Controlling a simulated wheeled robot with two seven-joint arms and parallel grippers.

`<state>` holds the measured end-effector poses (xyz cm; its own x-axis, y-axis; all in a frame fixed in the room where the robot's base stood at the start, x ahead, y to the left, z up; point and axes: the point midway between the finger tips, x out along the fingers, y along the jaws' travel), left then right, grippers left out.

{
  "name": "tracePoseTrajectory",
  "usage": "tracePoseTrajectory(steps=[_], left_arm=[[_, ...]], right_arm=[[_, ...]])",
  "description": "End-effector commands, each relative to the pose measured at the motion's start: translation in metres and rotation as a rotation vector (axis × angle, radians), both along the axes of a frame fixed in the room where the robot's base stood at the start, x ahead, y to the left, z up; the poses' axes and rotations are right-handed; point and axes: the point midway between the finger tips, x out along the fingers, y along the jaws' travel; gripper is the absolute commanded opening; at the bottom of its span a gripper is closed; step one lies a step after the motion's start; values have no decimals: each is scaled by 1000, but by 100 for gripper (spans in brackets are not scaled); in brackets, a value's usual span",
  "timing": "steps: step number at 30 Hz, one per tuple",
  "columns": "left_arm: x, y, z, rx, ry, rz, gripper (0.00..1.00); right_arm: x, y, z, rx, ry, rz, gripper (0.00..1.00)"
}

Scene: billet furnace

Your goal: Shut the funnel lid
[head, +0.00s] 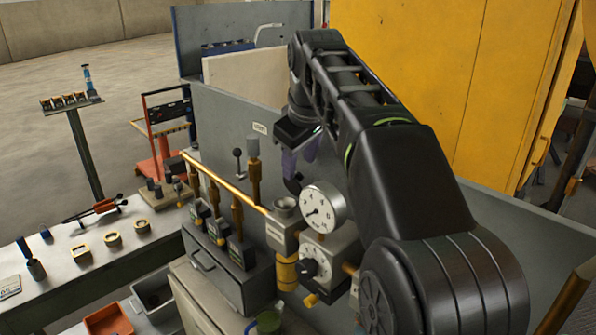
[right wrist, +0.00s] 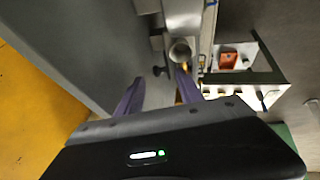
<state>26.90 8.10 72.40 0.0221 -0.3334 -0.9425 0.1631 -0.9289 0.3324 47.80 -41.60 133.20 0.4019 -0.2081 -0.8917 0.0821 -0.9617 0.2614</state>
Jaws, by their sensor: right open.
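A small round metal cup that looks like the funnel (head: 285,205) sits on a block on the brass pipe, beside the white dial gauge in the head view. A round opening that may be the same funnel (right wrist: 180,52) shows ahead of my fingers in the right wrist view. I cannot make out its lid clearly. My right gripper (head: 298,165) hangs above and behind the funnel, near the grey panel, with its purple fingers partly hidden by my arm. In the right wrist view the right gripper (right wrist: 158,88) is open with nothing seen between its fingers. My left gripper is out of view.
The white dial gauge (head: 323,207) stands right of the funnel, close below my right arm. The brass pipe (head: 225,185) with several valves runs to the left. The grey panel (head: 225,125) rises behind. The bench (head: 75,285) at left holds small parts.

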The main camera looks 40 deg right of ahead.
Motion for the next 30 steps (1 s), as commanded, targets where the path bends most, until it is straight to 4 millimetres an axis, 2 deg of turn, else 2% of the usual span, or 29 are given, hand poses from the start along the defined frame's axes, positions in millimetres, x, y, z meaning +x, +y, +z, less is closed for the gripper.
tracePoseTrajectory(steps=[3, 8, 17, 30], left_arm=[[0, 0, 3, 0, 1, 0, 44], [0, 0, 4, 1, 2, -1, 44], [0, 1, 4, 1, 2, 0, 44], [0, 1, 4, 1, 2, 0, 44]], right_arm=[[7, -4, -16, 1, 2, -3, 44], [13, -8, -31, 0, 2, -1, 44], [15, -8, -34, 0, -1, 0, 44], [15, -9, -33, -1, -1, 0, 9]])
